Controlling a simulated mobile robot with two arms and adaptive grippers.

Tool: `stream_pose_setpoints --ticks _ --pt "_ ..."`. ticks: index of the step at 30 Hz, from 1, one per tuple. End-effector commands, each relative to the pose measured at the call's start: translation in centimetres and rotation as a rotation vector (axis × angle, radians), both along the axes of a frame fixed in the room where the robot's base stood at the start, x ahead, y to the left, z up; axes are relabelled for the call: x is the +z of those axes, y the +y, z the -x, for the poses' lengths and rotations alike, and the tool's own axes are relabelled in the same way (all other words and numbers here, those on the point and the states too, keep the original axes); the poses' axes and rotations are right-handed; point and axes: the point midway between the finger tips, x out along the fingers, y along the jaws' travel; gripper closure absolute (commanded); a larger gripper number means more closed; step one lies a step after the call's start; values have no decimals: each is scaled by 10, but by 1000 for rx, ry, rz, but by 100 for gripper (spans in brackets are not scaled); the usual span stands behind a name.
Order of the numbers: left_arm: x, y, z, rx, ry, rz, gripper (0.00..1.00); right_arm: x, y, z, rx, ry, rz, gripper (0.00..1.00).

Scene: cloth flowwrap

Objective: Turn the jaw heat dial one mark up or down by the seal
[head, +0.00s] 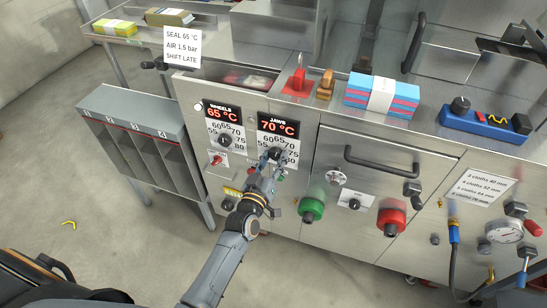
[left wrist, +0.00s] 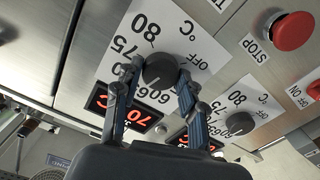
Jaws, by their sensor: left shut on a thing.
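The jaws heat dial (left wrist: 160,70) is a black round knob on a white scale plate marked in degrees, with OFF at one end. My left gripper (head: 272,157) is at this dial, its two fingers on either side of the knob, shut on it. In the left wrist view the fingers (left wrist: 158,85) flank the knob. The jaws display (head: 279,126) above reads 70 °C in red. The knob's pointer is hard to read. My right gripper is not in view.
The wheels dial (head: 225,141) sits just left, under a display (head: 222,112) reading 65 °C. A note (head: 182,47) reads SEAL 65 °C, AIR 1.5 bar, SHIFT LATE. A green button (head: 311,210) and red button (head: 391,217) stick out to the right. A STOP button (left wrist: 294,30) is nearby.

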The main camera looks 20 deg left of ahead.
Motion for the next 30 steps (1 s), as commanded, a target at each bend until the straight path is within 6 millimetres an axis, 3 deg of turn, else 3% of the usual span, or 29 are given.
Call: stream_pose_setpoints --ticks 10,26,27,30 --pt "0 0 0 0 5 147 91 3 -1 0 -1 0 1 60" --pt "0 0 0 0 6 172 91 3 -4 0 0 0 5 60" --pt "0 0 0 0 6 172 54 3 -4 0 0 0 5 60" --pt "0 0 0 0 6 171 37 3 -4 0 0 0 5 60"
